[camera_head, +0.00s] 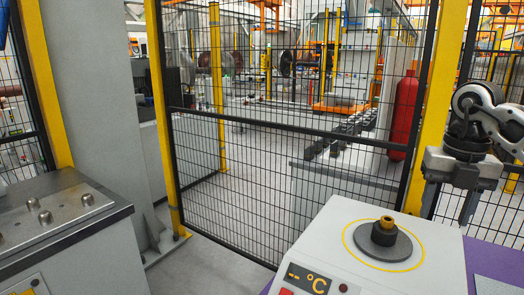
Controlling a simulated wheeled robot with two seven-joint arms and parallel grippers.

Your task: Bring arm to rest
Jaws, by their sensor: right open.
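My right gripper (455,198) hangs at the right side of the camera_head view, pointing down, with its arm coming in from the right edge. It is open and holds nothing that I can see. It is above and to the right of a white heater-like unit (335,235) with a °C display (307,279). A small brass-coloured ring (387,222) sits on a dark round piece on top of that unit, apart from the gripper. My left gripper is not in view.
A black mesh fence (290,130) with yellow posts stands behind the unit. A metal plate with several studs (50,215) lies on the left bench. A red cylinder (403,115) stands beyond the fence. Grey floor (215,260) is clear between bench and unit.

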